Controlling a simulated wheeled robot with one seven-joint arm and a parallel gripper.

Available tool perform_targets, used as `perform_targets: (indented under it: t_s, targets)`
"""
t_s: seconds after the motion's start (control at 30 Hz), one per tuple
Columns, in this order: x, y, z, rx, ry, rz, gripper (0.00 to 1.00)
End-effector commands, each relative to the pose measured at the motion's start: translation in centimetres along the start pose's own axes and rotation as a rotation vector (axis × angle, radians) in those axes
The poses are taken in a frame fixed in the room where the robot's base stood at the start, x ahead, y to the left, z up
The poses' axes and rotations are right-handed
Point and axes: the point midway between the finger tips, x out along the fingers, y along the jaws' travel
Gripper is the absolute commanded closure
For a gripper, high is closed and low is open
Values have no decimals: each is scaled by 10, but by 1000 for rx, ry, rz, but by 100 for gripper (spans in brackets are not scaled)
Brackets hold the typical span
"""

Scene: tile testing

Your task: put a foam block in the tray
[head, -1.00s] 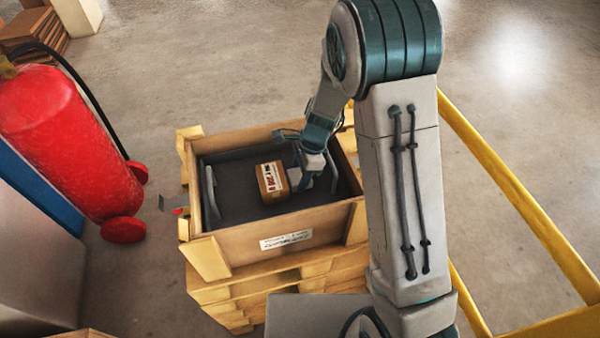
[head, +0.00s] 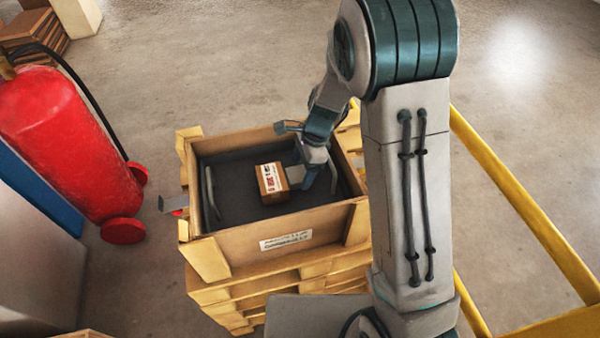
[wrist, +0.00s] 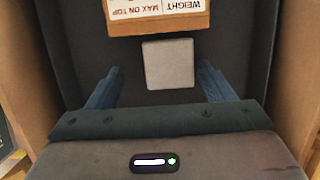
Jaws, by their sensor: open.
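A pale grey foam block (wrist: 168,64) lies in the dark tray (wrist: 70,45), right beside a cardboard box. In the head view the block (head: 296,174) shows partly, between the box and my gripper. The dark tray (head: 235,207) has grey handles and sits inside a wooden crate. My gripper (wrist: 159,72) is open, pointing down into the tray. In the wrist view its two blue fingers stand on either side of the block's near part, with a gap on each side. In the head view my gripper (head: 311,180) partly hides the tray's right side.
The cardboard box (head: 271,183) with a printed label stands in the tray's middle. The wooden crate (head: 290,240) rests on stacked pallets (head: 240,297). A red extinguisher (head: 70,140) stands at left, a yellow rail (head: 520,210) at right. The tray's left part is free.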

Motion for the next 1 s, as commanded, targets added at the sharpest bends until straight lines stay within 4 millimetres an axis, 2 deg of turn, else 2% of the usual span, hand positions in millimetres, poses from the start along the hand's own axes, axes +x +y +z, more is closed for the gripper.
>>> perform_targets:
  t_s: [0.1, 0.33, 0.5, 0.7, 0.87, 1.0]
  targets:
    - [-29, -1, 0, -2, 0, -6, 25]
    - [-73, -1, 0, -1, 0, -5, 25]
    - [-89, 0, 0, 1, 0, -1, 25]
    - [-96, 2, -1, -14, 2, -5, 25]
    - [-118, 22, -4, -140, 18, -32, 25]
    - [-146, 56, -10, -346, 60, -64, 25]
